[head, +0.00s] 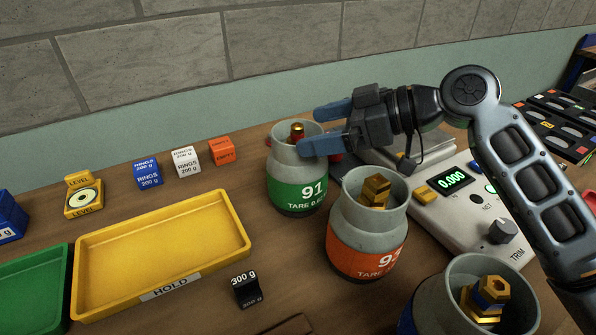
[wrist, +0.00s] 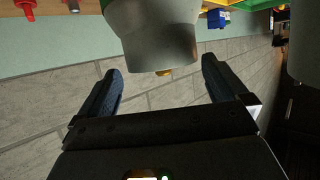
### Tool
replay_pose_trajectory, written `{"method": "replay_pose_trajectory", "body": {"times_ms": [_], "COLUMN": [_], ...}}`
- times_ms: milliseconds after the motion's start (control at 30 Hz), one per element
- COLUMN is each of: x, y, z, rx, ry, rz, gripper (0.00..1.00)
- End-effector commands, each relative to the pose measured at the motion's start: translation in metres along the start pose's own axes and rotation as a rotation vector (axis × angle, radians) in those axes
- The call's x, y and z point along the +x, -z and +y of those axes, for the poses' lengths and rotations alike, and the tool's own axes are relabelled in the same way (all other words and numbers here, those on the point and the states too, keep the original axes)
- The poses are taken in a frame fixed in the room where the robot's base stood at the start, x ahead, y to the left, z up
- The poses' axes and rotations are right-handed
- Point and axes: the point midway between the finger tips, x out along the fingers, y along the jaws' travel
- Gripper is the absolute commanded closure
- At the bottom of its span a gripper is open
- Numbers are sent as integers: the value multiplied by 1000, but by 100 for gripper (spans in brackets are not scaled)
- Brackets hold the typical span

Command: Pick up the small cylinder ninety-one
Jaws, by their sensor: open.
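The small cylinder ninety-one (head: 297,192) is grey with a green band marked 91 and stands upright on the bench. A red and brass valve shows inside its collar. My gripper (head: 311,130) is open at the cylinder's collar, reaching in from the right, one finger towards the back and one across the near side. In the wrist view a grey cylinder body (wrist: 160,38) lies ahead between the spread fingers of my gripper (wrist: 162,68). Nothing is held. I cannot tell whether the fingers touch the collar.
An orange-banded cylinder (head: 366,232) stands close in front, and another grey cylinder (head: 440,300) nearer. A scale (head: 440,215) reading 0.000 is at right. A yellow HOLD tray (head: 160,286) and a black 300 g block (head: 246,291) lie left. Small blocks (head: 184,161) stand behind.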

Motion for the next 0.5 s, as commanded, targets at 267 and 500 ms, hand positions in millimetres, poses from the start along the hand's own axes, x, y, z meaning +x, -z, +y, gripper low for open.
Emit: {"method": "replay_pose_trajectory", "body": {"times_ms": [267,500], "x": [38,48], "y": [-2,-3], "z": [-2,-2], "rx": [1,1], "ry": [1,0], "rz": [-1,1], "gripper": [0,0]}}
